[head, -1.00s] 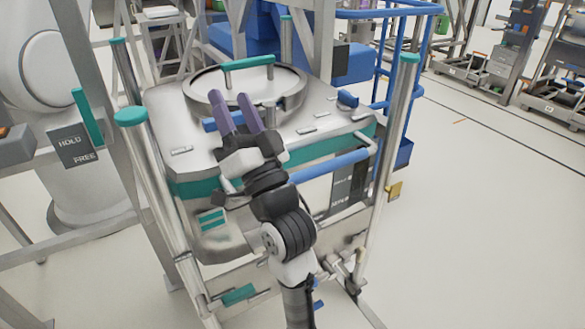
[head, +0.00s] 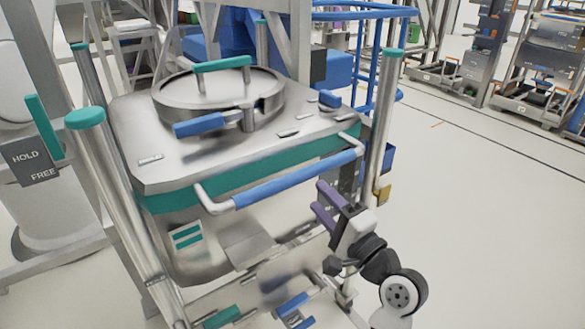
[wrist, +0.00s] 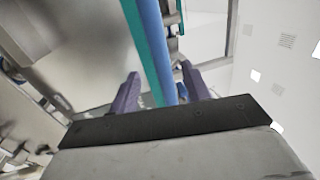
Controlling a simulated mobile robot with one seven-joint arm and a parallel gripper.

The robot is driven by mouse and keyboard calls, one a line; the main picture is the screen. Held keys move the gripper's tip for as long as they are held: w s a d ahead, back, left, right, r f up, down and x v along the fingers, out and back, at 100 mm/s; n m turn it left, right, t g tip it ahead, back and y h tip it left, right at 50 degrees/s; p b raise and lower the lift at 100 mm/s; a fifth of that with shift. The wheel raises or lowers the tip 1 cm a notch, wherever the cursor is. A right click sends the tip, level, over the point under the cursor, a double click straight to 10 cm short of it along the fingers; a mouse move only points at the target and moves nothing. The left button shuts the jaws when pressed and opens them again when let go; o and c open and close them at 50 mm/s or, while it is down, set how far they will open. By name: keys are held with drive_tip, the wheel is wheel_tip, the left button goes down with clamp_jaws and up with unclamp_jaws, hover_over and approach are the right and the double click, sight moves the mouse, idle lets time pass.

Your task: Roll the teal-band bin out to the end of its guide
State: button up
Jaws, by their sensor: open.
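The teal-band bin (head: 240,182) is a large steel bin with a teal band around its upper body, standing between upright posts. A blue handle bar (head: 296,178) runs along its front side. A round lid (head: 217,90) with a teal handle sits on top. My gripper (head: 323,200) is open, below and near the right half of the blue bar. In the wrist view the blue bar (wrist: 157,45) runs down toward the space between my two purple fingers (wrist: 163,92). I cannot tell whether they touch the bar.
A HOLD/FREE plate (head: 37,162) with a teal lever (head: 44,127) stands at the left. Teal-capped posts flank the bin, the right one (head: 380,125) close to my gripper. Blue and teal pedals (head: 292,305) sit low in front. The floor at right is clear.

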drive_tip(key=p+x, duration=0.2)
drive_tip(key=x, duration=0.8)
drive_tip(key=shift+a, duration=0.15)
clamp_jaws()
